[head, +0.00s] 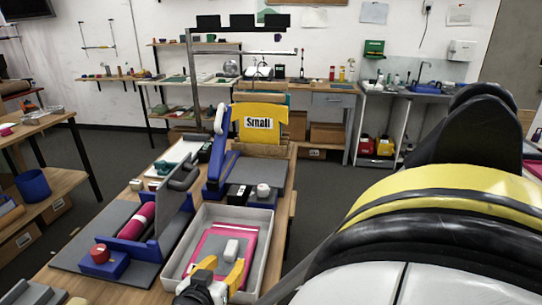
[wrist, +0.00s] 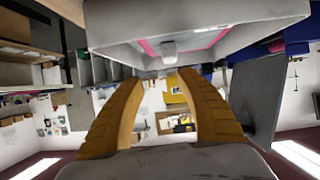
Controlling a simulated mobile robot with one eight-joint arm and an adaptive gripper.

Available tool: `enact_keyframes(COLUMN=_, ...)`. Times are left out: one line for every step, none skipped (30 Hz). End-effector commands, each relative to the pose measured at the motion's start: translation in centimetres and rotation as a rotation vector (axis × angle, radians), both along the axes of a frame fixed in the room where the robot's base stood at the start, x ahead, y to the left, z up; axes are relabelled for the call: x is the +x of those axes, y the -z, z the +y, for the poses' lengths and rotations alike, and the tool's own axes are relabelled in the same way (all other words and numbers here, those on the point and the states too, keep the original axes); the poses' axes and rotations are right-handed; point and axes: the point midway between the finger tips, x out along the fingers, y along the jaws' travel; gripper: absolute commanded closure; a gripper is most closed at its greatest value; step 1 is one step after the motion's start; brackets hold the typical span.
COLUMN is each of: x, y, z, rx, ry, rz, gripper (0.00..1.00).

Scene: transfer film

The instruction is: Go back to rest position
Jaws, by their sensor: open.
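My gripper (head: 222,268) is at the near end of the grey tray, its two yellow fingers apart with nothing between them. In the wrist view my gripper (wrist: 161,77) also shows spread and empty. The grey tray (head: 245,213) stands on the bench and holds a flat pink item (head: 207,246) with a small white block (head: 232,248) on it. The tray's rim (wrist: 225,18) crosses the top of the wrist view, beyond the fingertips. The gap between fingers and tray is hard to judge.
Left of the tray is a blue holder with a pink roll (head: 137,222) and a red-topped blue block (head: 98,254). A blue-armed device (head: 217,165) and a yellow "Small" bag (head: 259,125) stand farther back. Dark open floor (head: 330,185) lies right of the bench.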

Motion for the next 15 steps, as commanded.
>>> enact_keyframes(x=1.3, y=-0.5, z=-2.5, rx=-0.018, ry=0.030, rz=0.035, gripper=0.57)
enact_keyframes(x=1.9, y=-0.8, z=-4.1, rx=-0.033, ry=0.041, rz=0.067, gripper=0.57)
enact_keyframes(x=2.3, y=-1.3, z=-6.4, rx=-0.052, ry=0.050, rz=0.112, gripper=0.57)
enact_keyframes(x=2.5, y=-1.6, z=-8.0, rx=-0.063, ry=0.055, rz=0.148, gripper=0.57)
enact_keyframes(x=2.6, y=-2.0, z=-9.8, rx=-0.072, ry=0.058, rz=0.186, gripper=0.57)
enact_keyframes(x=2.6, y=-2.4, z=-12.3, rx=-0.083, ry=0.060, rz=0.236, gripper=0.57)
enact_keyframes(x=2.4, y=-2.7, z=-14.0, rx=-0.086, ry=0.060, rz=0.270, gripper=0.57)
enact_keyframes(x=2.2, y=-3.0, z=-15.7, rx=-0.089, ry=0.058, rz=0.304, gripper=0.57)
enact_keyframes(x=1.7, y=-3.4, z=-17.8, rx=-0.090, ry=0.053, rz=0.345, gripper=0.57)
enact_keyframes(x=1.2, y=-3.7, z=-19.3, rx=-0.086, ry=0.049, rz=0.374, gripper=0.57)
enact_keyframes(x=0.7, y=-4.0, z=-20.8, rx=-0.083, ry=0.042, rz=0.401, gripper=0.57)
enact_keyframes(x=-0.2, y=-4.3, z=-22.7, rx=-0.076, ry=0.034, rz=0.434, gripper=0.57)
enact_keyframes(x=-0.9, y=-4.5, z=-24.0, rx=-0.068, ry=0.027, rz=0.455, gripper=0.57)
enact_keyframes(x=-1.7, y=-4.7, z=-25.1, rx=-0.059, ry=0.018, rz=0.473, gripper=0.57)
enact_keyframes(x=-2.8, y=-5.0, z=-26.7, rx=-0.047, ry=0.007, rz=0.496, gripper=0.57)
